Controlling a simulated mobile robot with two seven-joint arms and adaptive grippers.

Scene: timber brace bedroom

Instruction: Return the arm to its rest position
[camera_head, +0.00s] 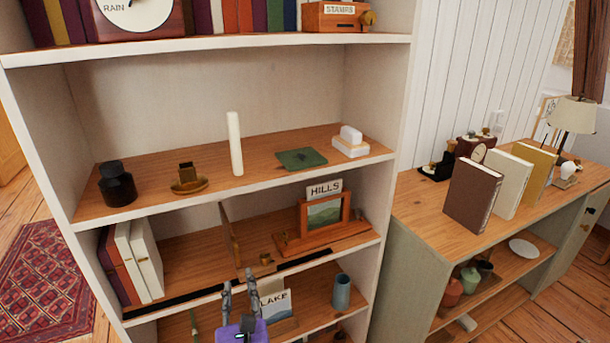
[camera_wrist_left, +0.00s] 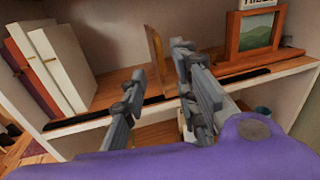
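My left gripper (camera_head: 238,283) shows at the bottom of the head view, in front of the lower shelves of the white bookcase (camera_head: 397,120). Its two grey fingers are apart, with nothing seen between them. In the left wrist view the gripper (camera_wrist_left: 158,62) points toward the shelf with the books and the picture frame. The purple body is my own wrist. My right gripper is in neither view.
White books (camera_head: 146,258) and a framed picture (camera_head: 325,214) stand on the shelf beyond the gripper. A card reading LAKE (camera_head: 277,304) and a blue-grey cup (camera_head: 342,292) are close on its right. A low cabinet (camera_head: 413,210) with upright books stands further right.

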